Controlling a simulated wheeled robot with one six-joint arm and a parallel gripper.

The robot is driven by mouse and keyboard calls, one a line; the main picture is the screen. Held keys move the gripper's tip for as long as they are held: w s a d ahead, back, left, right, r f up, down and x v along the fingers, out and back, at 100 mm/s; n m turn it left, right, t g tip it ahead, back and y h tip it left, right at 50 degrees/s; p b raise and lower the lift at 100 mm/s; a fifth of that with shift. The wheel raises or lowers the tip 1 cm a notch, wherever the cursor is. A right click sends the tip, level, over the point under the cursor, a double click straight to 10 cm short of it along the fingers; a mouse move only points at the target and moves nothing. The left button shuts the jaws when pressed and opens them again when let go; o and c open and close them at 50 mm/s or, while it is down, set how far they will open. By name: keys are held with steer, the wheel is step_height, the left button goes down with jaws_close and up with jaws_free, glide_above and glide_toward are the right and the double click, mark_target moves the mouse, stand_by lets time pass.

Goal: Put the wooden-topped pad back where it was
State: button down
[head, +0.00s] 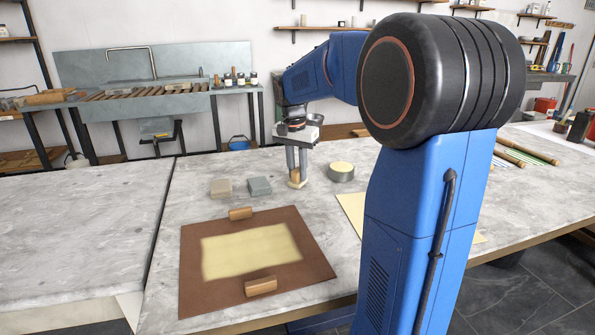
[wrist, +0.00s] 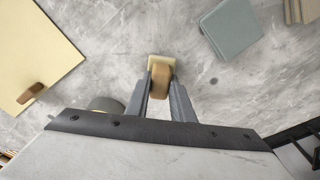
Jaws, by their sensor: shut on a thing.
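The wooden-topped pad (head: 297,183) has a light wooden grip over a pale cream base, and is in the jaws of my gripper (head: 297,172) near the back middle of the stone table. In the wrist view the pad (wrist: 161,68) shows between the two fingertips (wrist: 161,82), its cream base sticking out past the wood. The gripper is shut on the wooden part and points down. The pad is at or just above the table top; I cannot tell whether it touches.
A round tin (head: 341,173) with cream contents stands right of the pad. A grey-green block (head: 259,186) and a beige block (head: 221,188) lie to its left. A brown board (head: 205,290) bears a yellowish patch and two wooden blocks. A pale sheet (head: 350,208) lies partly behind my arm.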

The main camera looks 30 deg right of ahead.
mark_target(295, 171)
steer(key=c, duration=1.5)
jaws_free()
steer(key=shift+f, duration=0.1)
steer(key=shift+c, duration=0.2)
step_height(295, 171, up, 12)
steer(key=a, duration=0.1)
steer(key=shift+s+a, duration=0.15)
steer(key=shift+s, duration=0.2)
